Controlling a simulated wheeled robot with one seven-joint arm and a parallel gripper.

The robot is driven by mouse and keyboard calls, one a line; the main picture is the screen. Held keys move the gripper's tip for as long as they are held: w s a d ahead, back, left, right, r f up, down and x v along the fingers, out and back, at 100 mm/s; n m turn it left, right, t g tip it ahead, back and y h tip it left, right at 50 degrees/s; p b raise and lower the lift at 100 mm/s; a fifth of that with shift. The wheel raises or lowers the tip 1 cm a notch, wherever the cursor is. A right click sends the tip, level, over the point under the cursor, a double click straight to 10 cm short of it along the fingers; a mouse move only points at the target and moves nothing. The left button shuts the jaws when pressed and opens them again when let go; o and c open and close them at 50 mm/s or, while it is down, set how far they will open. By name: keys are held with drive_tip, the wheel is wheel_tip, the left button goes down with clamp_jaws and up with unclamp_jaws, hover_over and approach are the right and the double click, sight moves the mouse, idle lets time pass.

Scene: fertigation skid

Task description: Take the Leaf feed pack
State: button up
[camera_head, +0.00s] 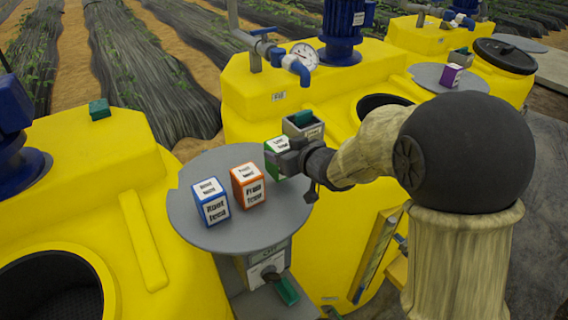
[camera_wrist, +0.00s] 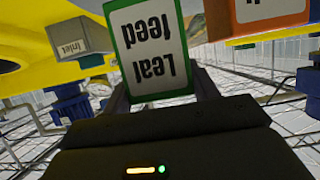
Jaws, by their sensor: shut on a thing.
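The Leaf feed pack (camera_wrist: 147,50) is a green-edged box with a white label, seen upside down in the wrist view. My gripper (camera_wrist: 158,90) is shut on it, with a finger on each side of the box. In the head view the green pack (camera_head: 275,150) is at the right rear edge of the round grey table, partly hidden by my gripper (camera_head: 292,160). I cannot tell whether the pack still touches the table.
The grey round table (camera_head: 240,228) also holds a blue Root feed pack (camera_head: 211,202) and an orange Fruit feed pack (camera_head: 248,186). A grey inlet box (camera_head: 303,127) stands just behind my gripper. Yellow tanks (camera_head: 85,165) surround the table. A purple pack (camera_head: 451,76) sits on a farther round table.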

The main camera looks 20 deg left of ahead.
wheel_tip(320, 180, up, 6)
drive_tip(key=shift+f, duration=0.15)
idle(0.6)
